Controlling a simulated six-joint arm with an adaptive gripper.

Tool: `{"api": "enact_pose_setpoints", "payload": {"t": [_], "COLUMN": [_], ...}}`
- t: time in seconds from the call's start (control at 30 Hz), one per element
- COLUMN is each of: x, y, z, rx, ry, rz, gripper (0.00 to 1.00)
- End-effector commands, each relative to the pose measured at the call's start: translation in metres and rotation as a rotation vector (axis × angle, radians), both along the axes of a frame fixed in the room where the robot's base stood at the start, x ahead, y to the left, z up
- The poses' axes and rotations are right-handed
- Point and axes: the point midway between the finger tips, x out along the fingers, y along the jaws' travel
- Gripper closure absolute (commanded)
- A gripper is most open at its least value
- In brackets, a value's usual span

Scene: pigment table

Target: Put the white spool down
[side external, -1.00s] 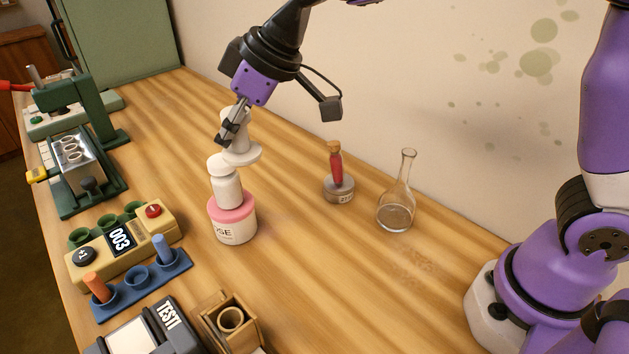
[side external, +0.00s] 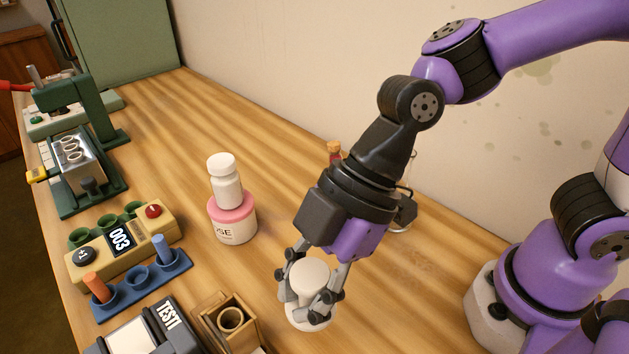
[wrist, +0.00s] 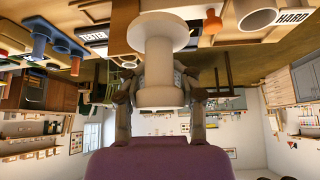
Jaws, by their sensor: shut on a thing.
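The white spool (side external: 311,277) is held between the fingers of my gripper (side external: 312,290), near the front middle of the table in the side view. Its lower flange (side external: 308,318) shows beneath the fingers. In the wrist view the white spool (wrist: 160,62) stands out between the two fingers of my gripper (wrist: 160,95), which are shut on it. Whether its lower flange touches the wood or hangs just above it, I cannot tell.
A wooden box with a ring (side external: 231,320) stands close left of the spool. A white bottle (side external: 226,183) stands on a pink-topped jar (side external: 233,222). A blue rack (side external: 142,284) and a yellow counter block (side external: 122,240) lie further left. The wood (side external: 420,290) right of my gripper is clear.

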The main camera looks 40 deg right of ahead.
Motion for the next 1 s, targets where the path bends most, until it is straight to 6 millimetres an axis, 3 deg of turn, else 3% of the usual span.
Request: {"api": "enact_pose_setpoints", "payload": {"t": [0.3, 0.43, 0.6, 0.83, 1.0], "x": [0.069, 0.09, 0.1, 0.1, 0.1], "y": [-0.032, -0.041, -0.046, -0.046, -0.046], "z": [-0.047, -0.061, -0.07, -0.103, -0.107], "rx": [-0.001, -0.001, 0.0, 0.0, 0.0], "ry": [0.008, 0.004, 0.004, 0.004, 0.0], "rz": [-0.01, -0.007, -0.004, -0.003, -0.002], "gripper": [1.0, 1.0, 1.0, 1.0, 1.0]}}
